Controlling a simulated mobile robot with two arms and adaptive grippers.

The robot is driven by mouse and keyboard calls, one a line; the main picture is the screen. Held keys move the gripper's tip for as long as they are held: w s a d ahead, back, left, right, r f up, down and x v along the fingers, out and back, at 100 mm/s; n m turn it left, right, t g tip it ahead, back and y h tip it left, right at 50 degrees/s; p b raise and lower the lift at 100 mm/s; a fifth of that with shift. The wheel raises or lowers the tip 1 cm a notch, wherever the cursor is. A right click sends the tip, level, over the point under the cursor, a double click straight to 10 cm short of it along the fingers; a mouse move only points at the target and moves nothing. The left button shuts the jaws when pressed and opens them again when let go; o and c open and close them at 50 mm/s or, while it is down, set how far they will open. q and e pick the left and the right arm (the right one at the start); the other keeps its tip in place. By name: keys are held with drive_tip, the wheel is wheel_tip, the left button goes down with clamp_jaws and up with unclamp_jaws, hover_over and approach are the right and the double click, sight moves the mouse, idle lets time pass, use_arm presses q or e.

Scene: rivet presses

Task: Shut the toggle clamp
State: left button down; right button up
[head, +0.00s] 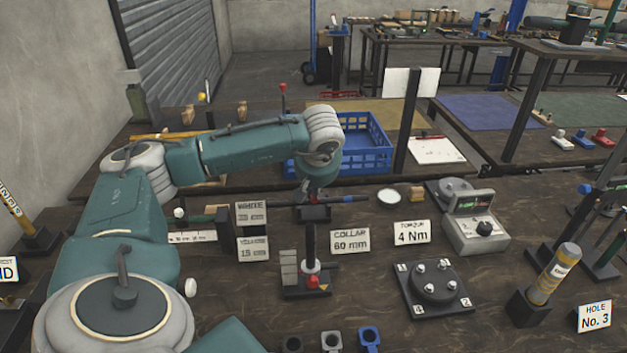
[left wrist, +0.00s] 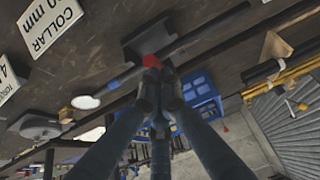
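A low black fixture (head: 316,213) with a red part stands under my left gripper (head: 318,186); I take it for the toggle clamp, though its joints are hidden. A long dark bar with a blue end (head: 362,198) lies level beside it. In the left wrist view, the red part (left wrist: 151,61) sits right at the tips of my left gripper (left wrist: 160,76), before the black base (left wrist: 150,38). The fingers are close together; I cannot tell whether they touch or grip the red part. My right gripper is out of view.
A second black fixture (head: 311,268) with an upright post and red part stands nearer. Around are a collar sign (head: 350,241), torque sign (head: 412,233), round bolted block (head: 435,285) and grey gauge box (head: 475,235). A blue crate (head: 372,160) is behind.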

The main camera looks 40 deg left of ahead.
use_arm(q)
drive_tip(key=shift+s+d+f+b, duration=0.15)
drive_tip(key=shift+d+f+b, duration=0.05)
drive_tip(key=shift+f, duration=0.25)
drive_tip(key=shift+s+d+f+b, duration=0.15)
drive_tip(key=shift+f+b, duration=0.05)
drive_tip(key=shift+f, duration=0.25)
drive_tip(key=shift+d, duration=0.1)
wheel_tip(320, 180, up, 5)
drive_tip(key=p, duration=0.4)
drive_tip(key=s+d+r+b, duration=0.1)
drive_tip(key=s+d+b, duration=0.2)
drive_tip(key=s+d, duration=0.3)
drive_tip(key=shift+d+r, duration=0.4)
drive_tip(key=shift+d, duration=0.25)
